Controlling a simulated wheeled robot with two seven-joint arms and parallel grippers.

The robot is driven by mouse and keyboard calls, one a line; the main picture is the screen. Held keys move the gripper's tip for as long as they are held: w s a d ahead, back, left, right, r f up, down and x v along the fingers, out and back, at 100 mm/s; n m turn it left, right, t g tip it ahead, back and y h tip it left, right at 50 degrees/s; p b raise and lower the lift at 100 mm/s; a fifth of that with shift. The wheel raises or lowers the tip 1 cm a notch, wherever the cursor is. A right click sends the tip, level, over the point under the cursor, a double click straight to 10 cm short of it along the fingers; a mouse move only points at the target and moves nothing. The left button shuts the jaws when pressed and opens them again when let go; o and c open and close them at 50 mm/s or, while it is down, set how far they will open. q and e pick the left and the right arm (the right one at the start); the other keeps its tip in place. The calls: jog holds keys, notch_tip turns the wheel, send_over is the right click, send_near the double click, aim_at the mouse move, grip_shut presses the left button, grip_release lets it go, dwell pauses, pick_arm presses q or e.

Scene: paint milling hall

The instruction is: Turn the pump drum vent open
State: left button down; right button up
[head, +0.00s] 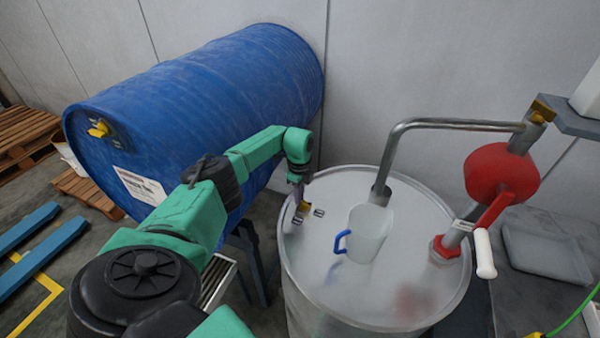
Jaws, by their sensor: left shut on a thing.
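The pump drum (340,290) is an upright pale metal drum with a raised rim. My left gripper reaches down over the drum's left rim and is shut on the vent. Two small dark-and-white marks (319,212) sit on the lid beside the vent. The vent's exact angle is hard to tell. My right gripper is not in view.
A translucent jug (370,232) with a blue handle stands on the lid under the bent pump pipe (440,123). A red hand pump (500,172) with a white-gripped crank rises at the right. A blue drum (215,90) lies behind my arm. A grey tray (545,252) is at right.

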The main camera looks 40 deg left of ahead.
pick_arm(q)
jog(key=shift+r+n+p, duration=0.2)
jog(key=shift+n+p, duration=0.15)
jog(key=shift+n, duration=0.45)
jog(key=c, duration=1)
grip_release()
jog(key=shift+o, duration=0.3)
jog(key=shift+s+f, duration=0.1)
notch_tip(320, 180, up, 15)
jog(key=b, duration=0.2)
jog(key=shift+f+b, duration=0.2)
jog(key=shift+b, duration=0.15)
